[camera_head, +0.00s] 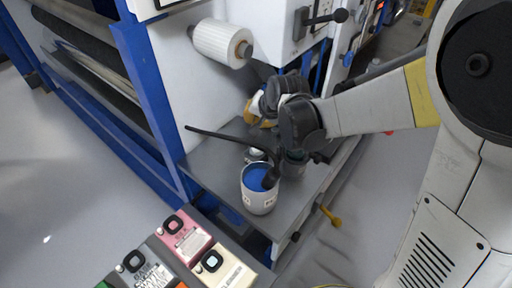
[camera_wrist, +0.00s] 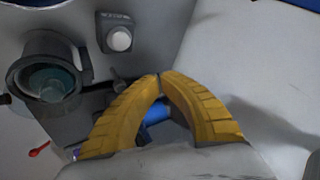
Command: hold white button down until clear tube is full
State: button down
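My gripper (camera_wrist: 158,76) points toward a machine panel in the wrist view. Its two yellow fingers arch together and their tips meet, with nothing visible held between them. A round white button (camera_wrist: 120,40) sits in a small grey housing up and to the left of the fingertips, apart from them. A translucent teal tube-like vessel (camera_wrist: 50,83) sits in a dark round holder at the left; I cannot tell its fill level. In the head view my gripper (camera_head: 250,108) is low beside the white machine wall, partly hidden by my wrist. The white button cannot be made out there.
A white cup of blue liquid (camera_head: 258,197) stands on a grey shelf (camera_head: 215,172), with a dark handle across it. A white roller (camera_head: 220,42) juts from the machine above. Pink (camera_head: 186,244) and cream (camera_head: 222,274) button boxes are at the front.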

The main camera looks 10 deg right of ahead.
aim_at(254, 146)
jog(key=shift+f+b, duration=3.4)
jog(key=shift+f, duration=0.95)
jog(key=shift+f+b, duration=0.35)
jog(key=shift+f, duration=0.05)
jog(key=shift+f+b, duration=0.4)
jog(key=shift+f, duration=0.1)
jog(key=shift+r, duration=0.1)
dwell(0.7)
jog(key=shift+r+p, duration=0.7)
jog(key=shift+r, duration=0.15)
jog(key=shift+r, duration=0.1)
jog(key=shift+r+p, duration=1.9)
jog(key=shift+r, duration=0.5)
